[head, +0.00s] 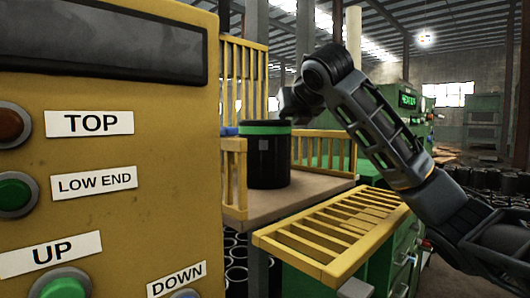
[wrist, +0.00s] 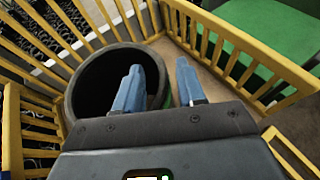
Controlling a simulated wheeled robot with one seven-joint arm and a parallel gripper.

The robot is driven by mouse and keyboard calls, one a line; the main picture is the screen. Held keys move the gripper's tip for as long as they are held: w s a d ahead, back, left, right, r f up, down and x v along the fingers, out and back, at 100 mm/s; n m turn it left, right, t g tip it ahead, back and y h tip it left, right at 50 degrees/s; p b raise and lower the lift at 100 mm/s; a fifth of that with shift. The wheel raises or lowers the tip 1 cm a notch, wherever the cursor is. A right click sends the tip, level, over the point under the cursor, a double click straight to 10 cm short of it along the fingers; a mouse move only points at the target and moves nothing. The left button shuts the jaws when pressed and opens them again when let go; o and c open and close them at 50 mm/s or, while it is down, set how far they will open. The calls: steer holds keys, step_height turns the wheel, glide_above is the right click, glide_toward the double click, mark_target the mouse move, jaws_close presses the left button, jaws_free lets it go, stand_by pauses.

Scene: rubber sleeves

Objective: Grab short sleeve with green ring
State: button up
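The black short sleeve with a green ring (head: 267,162) stands upright on a brown table (head: 300,200) inside a low yellow fence. The green band runs around its top. In the wrist view its round open mouth (wrist: 95,85) is at left of centre. My gripper (wrist: 160,66) is open above the rim, its two blue fingers apart. The left finger overlaps the dark opening and the right finger is outside the wall, over the table. The rim lies between them. I cannot tell whether either finger touches it. In the head view the fingers are not clearly visible.
Yellow fence panels (head: 234,172) stand close around the sleeve. A yellow slatted rack (head: 335,232) over a green cabinet is in front at right. A yellow control panel (head: 110,205) with buttons fills the left. Several dark sleeves (head: 480,183) stand at the far right.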

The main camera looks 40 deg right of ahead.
jaws_close()
stand_by(1.2)
